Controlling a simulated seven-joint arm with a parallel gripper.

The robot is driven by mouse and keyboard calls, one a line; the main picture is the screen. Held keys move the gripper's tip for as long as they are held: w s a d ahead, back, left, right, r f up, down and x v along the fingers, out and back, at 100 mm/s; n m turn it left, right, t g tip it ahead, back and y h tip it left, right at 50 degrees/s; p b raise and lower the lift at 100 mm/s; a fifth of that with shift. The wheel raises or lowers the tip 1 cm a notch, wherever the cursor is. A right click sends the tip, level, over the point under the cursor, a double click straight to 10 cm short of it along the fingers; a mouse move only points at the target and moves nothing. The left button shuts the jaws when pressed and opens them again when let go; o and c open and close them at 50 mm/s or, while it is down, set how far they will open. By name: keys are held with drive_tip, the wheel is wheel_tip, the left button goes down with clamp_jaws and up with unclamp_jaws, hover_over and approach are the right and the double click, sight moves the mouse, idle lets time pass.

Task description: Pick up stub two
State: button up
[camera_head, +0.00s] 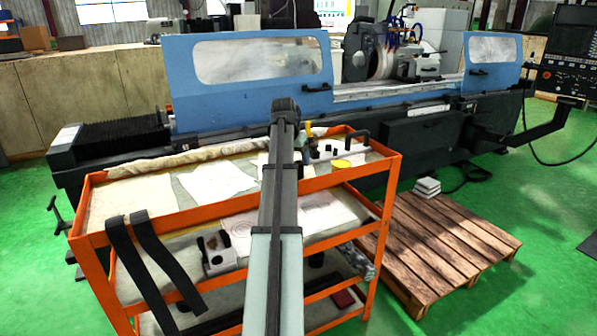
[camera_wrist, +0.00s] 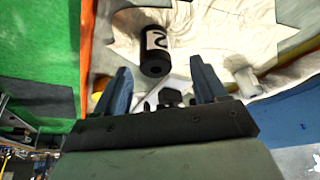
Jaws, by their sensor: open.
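Stub two (camera_wrist: 155,52) is a black cylinder with a white label bearing a "2". It lies on pale cloth or paper in the wrist view, just beyond my fingertips and roughly between them. My gripper (camera_wrist: 162,76) is open, with one finger on each side of the view and nothing seen held. The stub looks apart from both fingers, but the depth gap is hard to judge. In the head view my arm reaches over the orange cart (camera_head: 225,213), and I cannot surely pick out the stub there.
A grey-white cylindrical piece (camera_wrist: 245,78) lies right of my right finger. On the cart are a yellow lid (camera_head: 341,163) and white paper (camera_head: 217,181). The blue grinder (camera_head: 245,85) stands behind; a wooden pallet (camera_head: 440,245) lies right.

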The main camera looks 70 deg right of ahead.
sight(298, 162)
drive_tip(key=shift+s+x, duration=0.15)
drive_tip(key=shift+x, duration=1.15)
drive_tip(key=shift+s+x, duration=0.1)
drive_tip(key=shift+x, duration=1.15)
clamp_jaws()
